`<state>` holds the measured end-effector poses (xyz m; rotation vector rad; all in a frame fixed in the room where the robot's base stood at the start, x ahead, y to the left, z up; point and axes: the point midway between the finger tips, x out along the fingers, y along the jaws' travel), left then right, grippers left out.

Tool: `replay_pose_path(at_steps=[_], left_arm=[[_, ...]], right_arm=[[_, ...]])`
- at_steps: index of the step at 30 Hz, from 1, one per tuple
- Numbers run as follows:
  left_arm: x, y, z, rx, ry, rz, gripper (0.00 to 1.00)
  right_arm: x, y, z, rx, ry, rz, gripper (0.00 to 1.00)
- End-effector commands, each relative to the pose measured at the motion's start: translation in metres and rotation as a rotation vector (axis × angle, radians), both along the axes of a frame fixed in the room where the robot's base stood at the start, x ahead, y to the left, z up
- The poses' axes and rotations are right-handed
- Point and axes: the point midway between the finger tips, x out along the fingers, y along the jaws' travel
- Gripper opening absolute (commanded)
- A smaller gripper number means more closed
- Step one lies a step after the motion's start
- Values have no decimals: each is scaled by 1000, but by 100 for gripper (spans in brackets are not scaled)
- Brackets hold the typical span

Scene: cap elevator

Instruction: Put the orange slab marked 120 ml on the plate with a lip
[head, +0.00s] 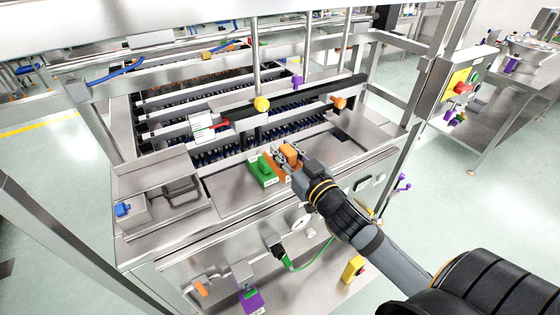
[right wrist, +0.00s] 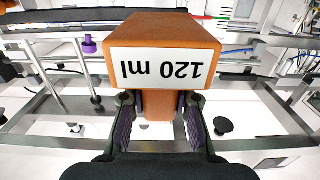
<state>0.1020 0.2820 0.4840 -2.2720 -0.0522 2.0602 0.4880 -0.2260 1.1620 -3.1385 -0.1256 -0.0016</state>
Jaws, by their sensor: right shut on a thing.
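The orange slab (head: 290,152) is held in my right gripper (head: 297,164), which is shut on it. In the right wrist view the slab (right wrist: 165,35) fills the top middle, with a white label reading 120 ml upside down. The right gripper's fingers (right wrist: 158,128) close on its narrower lower part. In the head view the slab is beside a green block (head: 263,171) over the steel front surface (head: 225,196). I cannot tell whether the slab touches anything below. Which steel surface is the plate with a lip is unclear. My left gripper is out of view.
A steel tray with a dark handle (head: 182,190) and a blue item (head: 123,209) are at the left. A flat steel surface (head: 365,128) lies to the right. Knobs and a purple block (head: 251,300) are on the lower front.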

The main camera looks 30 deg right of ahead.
Motion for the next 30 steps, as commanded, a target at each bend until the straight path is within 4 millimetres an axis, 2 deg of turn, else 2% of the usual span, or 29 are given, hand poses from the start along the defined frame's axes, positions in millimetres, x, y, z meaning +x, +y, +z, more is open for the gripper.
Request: replay_pose_path(at_steps=[1, 3, 5, 8, 12, 15, 18, 21, 27, 29, 30], left_arm=[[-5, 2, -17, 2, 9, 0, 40], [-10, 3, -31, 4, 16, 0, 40], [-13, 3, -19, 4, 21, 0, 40], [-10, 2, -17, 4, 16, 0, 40], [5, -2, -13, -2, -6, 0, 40], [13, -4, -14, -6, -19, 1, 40], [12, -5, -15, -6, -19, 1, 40], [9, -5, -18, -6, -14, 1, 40], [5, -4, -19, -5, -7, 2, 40], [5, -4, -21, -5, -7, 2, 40], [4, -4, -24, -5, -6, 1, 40]], right_arm=[[7, -3, -11, -10, -6, 3, 0], [17, -9, -16, -11, -7, -2, 0], [29, -16, -14, -2, -1, -6, 0], [48, -27, -23, 0, -2, -7, 0], [77, -42, -37, 2, -3, -7, 0], [91, -49, -60, 5, 0, -6, 0], [103, -55, -77, 2, -1, -5, 0], [111, -59, -87, -1, -2, -3, 0], [115, -61, -93, -2, -1, -3, 0], [120, -64, -100, 0, -2, -4, 0], [119, -63, -110, 0, 1, -4, 0]])
